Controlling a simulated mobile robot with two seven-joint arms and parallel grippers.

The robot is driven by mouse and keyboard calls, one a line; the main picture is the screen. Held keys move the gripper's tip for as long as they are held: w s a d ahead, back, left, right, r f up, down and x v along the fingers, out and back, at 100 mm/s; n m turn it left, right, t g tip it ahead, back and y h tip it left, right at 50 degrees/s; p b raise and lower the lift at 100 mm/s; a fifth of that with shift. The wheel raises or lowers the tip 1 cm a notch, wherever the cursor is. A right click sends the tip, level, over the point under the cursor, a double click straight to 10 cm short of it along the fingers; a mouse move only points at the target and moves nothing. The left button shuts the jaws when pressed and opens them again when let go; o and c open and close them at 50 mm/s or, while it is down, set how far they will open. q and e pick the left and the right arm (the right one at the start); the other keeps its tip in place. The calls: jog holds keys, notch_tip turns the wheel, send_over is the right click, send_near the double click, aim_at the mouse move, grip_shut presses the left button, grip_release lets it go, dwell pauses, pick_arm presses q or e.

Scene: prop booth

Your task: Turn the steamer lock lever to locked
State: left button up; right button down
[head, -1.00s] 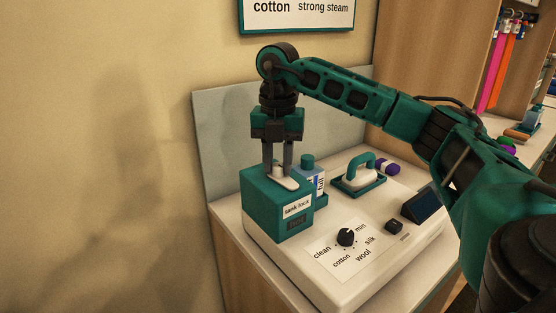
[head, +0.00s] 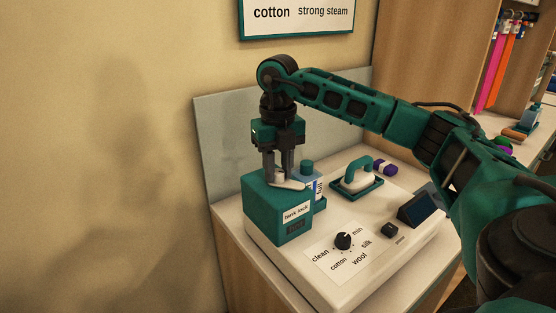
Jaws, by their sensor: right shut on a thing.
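The steamer lock lever (head: 293,185) is a pale, flat handle on top of the teal box (head: 265,213) labelled "tank lock". Its visible end points to the right in the picture. My right gripper (head: 281,176) points straight down from above and is shut on the lever. Its fingers hide part of the lever and its pivot. My left gripper is not in view.
A bottle (head: 308,180) stands close behind the box. A small iron (head: 358,178) rests on its stand to the right. The white base carries a black dial (head: 343,241), a small dark button (head: 389,231) and a dark screen (head: 416,208). A grey panel (head: 222,130) stands behind.

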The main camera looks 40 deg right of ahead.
aim_at(278, 171)
jog(key=n+p, duration=0.2)
jog(key=n, duration=0.3)
jog(key=shift+r+n, duration=0.1)
jog(key=shift+n, duration=0.2)
jog(key=n+p, duration=0.1)
jog(key=n, duration=0.3)
jog(key=shift+n, duration=0.9)
jog(key=c, duration=0.8)
grip_release()
jog(key=shift+c, duration=0.2)
notch_tip(278, 171, up, 13)
jog(key=p, duration=0.2)
